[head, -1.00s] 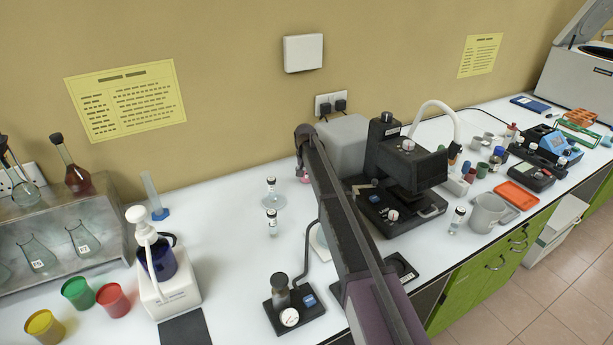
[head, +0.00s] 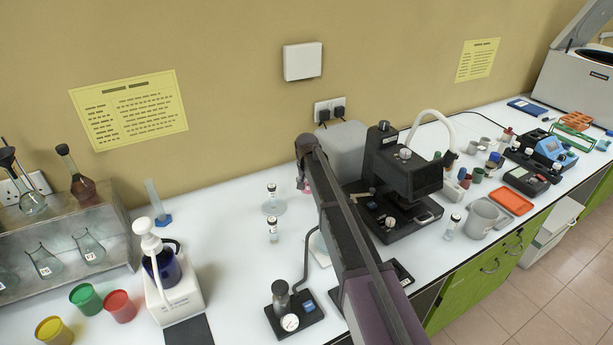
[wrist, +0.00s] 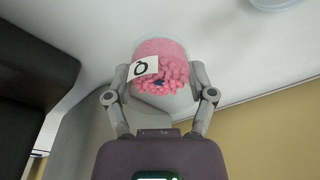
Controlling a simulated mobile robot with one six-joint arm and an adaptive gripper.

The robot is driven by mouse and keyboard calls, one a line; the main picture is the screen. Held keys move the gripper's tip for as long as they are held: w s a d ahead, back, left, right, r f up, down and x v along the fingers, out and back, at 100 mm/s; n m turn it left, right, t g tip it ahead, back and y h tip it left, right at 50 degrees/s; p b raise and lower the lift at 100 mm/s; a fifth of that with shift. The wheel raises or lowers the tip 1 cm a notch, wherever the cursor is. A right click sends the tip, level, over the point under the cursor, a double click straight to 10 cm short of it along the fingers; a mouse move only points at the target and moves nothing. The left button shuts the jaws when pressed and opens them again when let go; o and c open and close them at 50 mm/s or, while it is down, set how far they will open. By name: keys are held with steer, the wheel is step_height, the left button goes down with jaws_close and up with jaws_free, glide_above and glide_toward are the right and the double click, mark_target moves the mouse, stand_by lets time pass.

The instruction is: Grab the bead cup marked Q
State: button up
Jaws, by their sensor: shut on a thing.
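The bead cup marked Q (wrist: 157,50) is a clear cup with pink beads and a white label showing a tilted letter Q. It fills the space between the fingers of my gripper (wrist: 160,77) in the wrist view. The fingers are shut on its sides. In the head view only a small bit of pink, apparently this cup (head: 306,189), shows by the end of my arm. My gripper is mostly hidden there behind the arm. I cannot tell how far the cup is above the white bench.
A black microscope-like instrument (head: 398,165) stands close right of my arm. Small vials (head: 273,230) stand left of it, and a gauge device (head: 290,310) is near the front. A pump bottle (head: 160,250) and coloured cups (head: 120,306) are at left. Bench between is clear.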

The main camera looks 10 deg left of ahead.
steer(key=s, duration=0.2)
steer(key=s+d, duration=0.1)
steer(key=s, duration=0.4)
steer(key=shift+s+d+r+p, duration=0.25)
steer(key=shift+s+r+p, duration=0.05)
steer(key=shift+s+r, duration=0.05)
steer(key=shift+r, duration=0.1)
